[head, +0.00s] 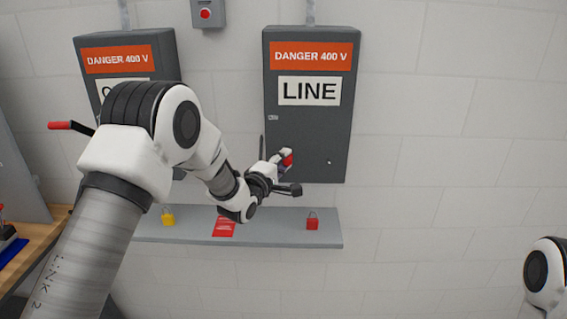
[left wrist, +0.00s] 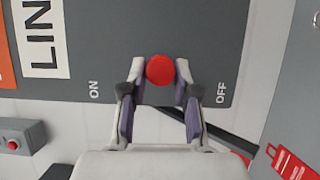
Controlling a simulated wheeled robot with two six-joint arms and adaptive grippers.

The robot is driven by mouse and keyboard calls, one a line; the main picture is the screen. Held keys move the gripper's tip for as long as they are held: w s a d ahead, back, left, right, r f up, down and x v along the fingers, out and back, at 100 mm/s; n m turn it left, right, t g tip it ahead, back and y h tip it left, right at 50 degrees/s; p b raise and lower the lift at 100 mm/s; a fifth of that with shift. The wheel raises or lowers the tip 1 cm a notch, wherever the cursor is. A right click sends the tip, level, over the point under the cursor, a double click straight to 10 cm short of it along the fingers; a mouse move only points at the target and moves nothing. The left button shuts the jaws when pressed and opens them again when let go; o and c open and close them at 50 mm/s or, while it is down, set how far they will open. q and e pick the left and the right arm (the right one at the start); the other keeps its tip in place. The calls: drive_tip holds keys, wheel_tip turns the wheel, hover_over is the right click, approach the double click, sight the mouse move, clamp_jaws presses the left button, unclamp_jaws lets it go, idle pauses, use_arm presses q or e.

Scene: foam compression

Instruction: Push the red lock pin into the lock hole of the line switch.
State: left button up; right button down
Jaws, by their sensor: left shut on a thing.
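The line switch (head: 310,125) is a dark grey wall box with a LINE label. In the left wrist view its face (left wrist: 150,25) fills the top, with ON and OFF marks either side. My left gripper (head: 286,160) is at the lower part of the box front. In the left wrist view its two fingertips (left wrist: 161,72) are closed on either side of the round head of the red lock pin (left wrist: 160,70). The pin also shows as red at the fingertips in the head view (head: 288,160). I cannot see the lock hole or tell how deep the pin sits. My right gripper is out of view.
A second switch box (head: 125,50) hangs at left, partly behind my arm. A black bar (left wrist: 222,130) shows beside the right finger. Wall at right is clear.

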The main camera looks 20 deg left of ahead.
use_arm(q)
drive_tip(key=shift+w+a, duration=0.1)
drive_tip(key=shift+w, duration=0.2)
drive_tip(key=o, duration=1.1)
drive_tip(key=shift+s, duration=0.1)
drive_tip(key=s, duration=0.2)
drive_tip(key=s+d, duration=0.1)
drive_tip(key=s, duration=0.2)
drive_tip(key=shift+s+d+b, duration=0.3)
drive_tip(key=shift+d, duration=0.05)
